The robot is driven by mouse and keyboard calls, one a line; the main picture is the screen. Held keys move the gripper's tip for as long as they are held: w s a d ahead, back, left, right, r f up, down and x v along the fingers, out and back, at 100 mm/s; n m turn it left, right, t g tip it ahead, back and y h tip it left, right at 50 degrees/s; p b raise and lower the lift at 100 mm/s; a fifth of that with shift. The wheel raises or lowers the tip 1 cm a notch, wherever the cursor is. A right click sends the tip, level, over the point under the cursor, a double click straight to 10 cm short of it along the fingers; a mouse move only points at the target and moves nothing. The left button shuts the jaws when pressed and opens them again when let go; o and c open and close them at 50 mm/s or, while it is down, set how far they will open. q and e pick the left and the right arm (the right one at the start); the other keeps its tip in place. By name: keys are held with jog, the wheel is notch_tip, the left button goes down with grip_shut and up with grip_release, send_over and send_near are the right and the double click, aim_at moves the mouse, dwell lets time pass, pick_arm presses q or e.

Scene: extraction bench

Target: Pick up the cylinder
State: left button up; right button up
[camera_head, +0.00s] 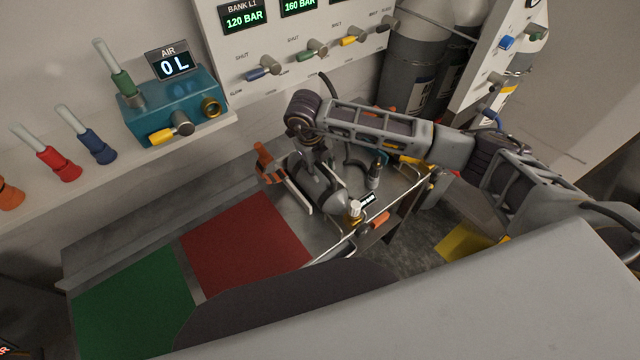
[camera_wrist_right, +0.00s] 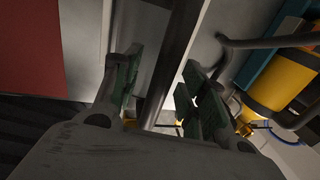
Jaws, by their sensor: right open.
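A grey cylinder (camera_head: 322,188) lies on its side on the bench, with its valve end towards the front. My right gripper (camera_head: 314,160) points down at the cylinder's back part and hides some of it. In the right wrist view the two green-padded fingers (camera_wrist_right: 162,75) stand apart. A dark grey rounded length passes between them; I cannot tell there whether it is the cylinder or a bar, or whether the pads touch it. My left gripper is not in view.
An orange-handled clamp (camera_head: 268,168) stands left of the cylinder. A red mat (camera_head: 245,245) and a green mat (camera_head: 135,305) lie clear at the left. A metal rail (camera_head: 335,246) runs along the front edge.

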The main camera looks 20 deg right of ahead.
dwell(0.3)
grip_shut()
jog(key=shift+w+r, duration=0.15)
dwell(0.3)
